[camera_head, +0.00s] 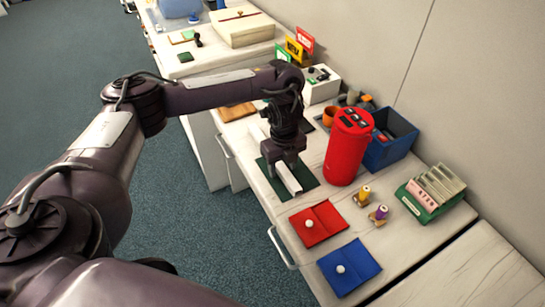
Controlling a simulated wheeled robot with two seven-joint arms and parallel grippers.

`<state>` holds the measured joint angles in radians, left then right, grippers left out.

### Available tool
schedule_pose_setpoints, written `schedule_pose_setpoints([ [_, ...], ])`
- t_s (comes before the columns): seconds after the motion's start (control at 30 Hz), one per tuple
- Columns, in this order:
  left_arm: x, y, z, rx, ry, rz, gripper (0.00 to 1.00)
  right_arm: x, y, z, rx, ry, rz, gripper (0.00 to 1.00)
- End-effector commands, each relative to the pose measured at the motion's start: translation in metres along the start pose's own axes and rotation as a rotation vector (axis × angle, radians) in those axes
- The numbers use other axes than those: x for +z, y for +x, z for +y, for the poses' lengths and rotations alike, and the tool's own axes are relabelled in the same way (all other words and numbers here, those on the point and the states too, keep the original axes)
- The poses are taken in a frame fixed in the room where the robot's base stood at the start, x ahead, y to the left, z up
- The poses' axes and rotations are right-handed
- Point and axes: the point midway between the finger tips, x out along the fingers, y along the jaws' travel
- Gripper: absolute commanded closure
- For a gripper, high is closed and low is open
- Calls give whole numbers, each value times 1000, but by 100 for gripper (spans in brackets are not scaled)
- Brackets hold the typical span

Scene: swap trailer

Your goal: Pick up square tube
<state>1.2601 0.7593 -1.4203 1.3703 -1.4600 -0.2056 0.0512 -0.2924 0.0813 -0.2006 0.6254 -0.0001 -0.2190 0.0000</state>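The square tube (289,180) is a white bar lying on a dark green mat (309,181) on the worktop. My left gripper (282,168) points down over its far end, with its fingers apart on either side of the tube. The far end of the tube is partly hidden by the gripper, and I see no clear contact. My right gripper is not in view.
A red cylinder (347,150) stands close to the right of the mat, with a blue bin (391,142) behind it. Red (318,224) and blue (349,268) mats lie nearer, each with a white knob. A green rack (430,195) stands at the right.

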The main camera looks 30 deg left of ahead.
Motion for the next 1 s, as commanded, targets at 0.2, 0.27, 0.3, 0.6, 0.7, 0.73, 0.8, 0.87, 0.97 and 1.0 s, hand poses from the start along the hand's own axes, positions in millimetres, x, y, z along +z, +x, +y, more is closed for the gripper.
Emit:
schedule_pose_setpoints([
  [0.2, 0, 0, 0, 0, 0, 0, 80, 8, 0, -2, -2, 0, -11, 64],
  [0.27, 0, 0, 0, 0, 0, 0, 88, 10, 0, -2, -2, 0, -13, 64],
  [0.3, 0, 0, 0, 0, 0, 0, 93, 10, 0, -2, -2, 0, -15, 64],
  [0.6, 0, -1, 0, 0, 0, 0, 100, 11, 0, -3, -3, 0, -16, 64],
  [0.7, 0, -4, 0, -1, 1, -1, 100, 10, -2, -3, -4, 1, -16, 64],
  [0.73, 0, -6, 0, -1, 1, -1, 100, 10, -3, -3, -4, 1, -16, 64],
  [0.8, 0, -11, -1, -2, 1, -2, 100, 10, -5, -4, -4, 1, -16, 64],
  [0.87, 1, -20, -1, -3, 1, -3, 100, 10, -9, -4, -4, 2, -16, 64],
  [0.97, 1, -37, -1, -3, 2, -4, 100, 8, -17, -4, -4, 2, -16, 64],
  [1.0, 1, -47, -2, -5, 3, -4, 100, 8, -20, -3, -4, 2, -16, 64],
])
